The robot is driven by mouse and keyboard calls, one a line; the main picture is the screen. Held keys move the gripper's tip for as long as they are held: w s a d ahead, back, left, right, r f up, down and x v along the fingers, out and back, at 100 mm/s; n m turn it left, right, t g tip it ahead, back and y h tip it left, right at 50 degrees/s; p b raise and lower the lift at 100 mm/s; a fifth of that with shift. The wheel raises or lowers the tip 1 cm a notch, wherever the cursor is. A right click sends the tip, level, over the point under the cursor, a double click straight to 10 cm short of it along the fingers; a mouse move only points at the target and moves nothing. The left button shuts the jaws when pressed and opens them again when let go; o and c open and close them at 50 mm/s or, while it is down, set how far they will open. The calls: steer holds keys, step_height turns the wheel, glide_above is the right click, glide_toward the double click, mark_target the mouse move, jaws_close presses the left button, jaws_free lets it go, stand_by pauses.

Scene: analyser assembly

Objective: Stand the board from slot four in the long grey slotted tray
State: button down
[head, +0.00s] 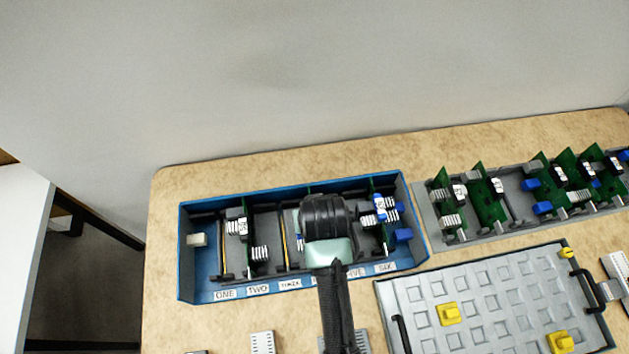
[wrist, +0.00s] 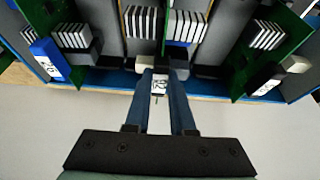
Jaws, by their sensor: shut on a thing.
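The blue box (head: 225,296) with labelled slots stands left of centre in the head view. My gripper (wrist: 160,88) is over its middle right, and its body hides the slot four label and most of the board there. In the wrist view the blue fingers are shut on the white-labelled edge of a green board (wrist: 166,32), seen nearly edge-on with pale finned blocks beside it. The board is still among the box's slots; whether it is lifted at all I cannot tell. The long grey slotted tray (head: 427,214) is at the right, holding several upright green boards.
Other boards stand in the box on both sides of my gripper, at slot two (head: 247,240) and slot six (head: 372,215). A grey panel (head: 478,300) with black handles and yellow parts lies in front of the tray. The tray has a gap (head: 517,200) between its boards.

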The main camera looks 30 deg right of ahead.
steer(key=shift+f, duration=0.2)
stand_by(0.4)
steer(key=c, duration=0.7)
jaws_free()
steer(key=shift+o, duration=0.6)
steer(key=shift+r+p, duration=1.95)
steer(key=shift+p, duration=0.45)
step_height(320, 180, up, 7)
steer(key=p, duration=0.7)
stand_by(0.4)
stand_by(0.5)
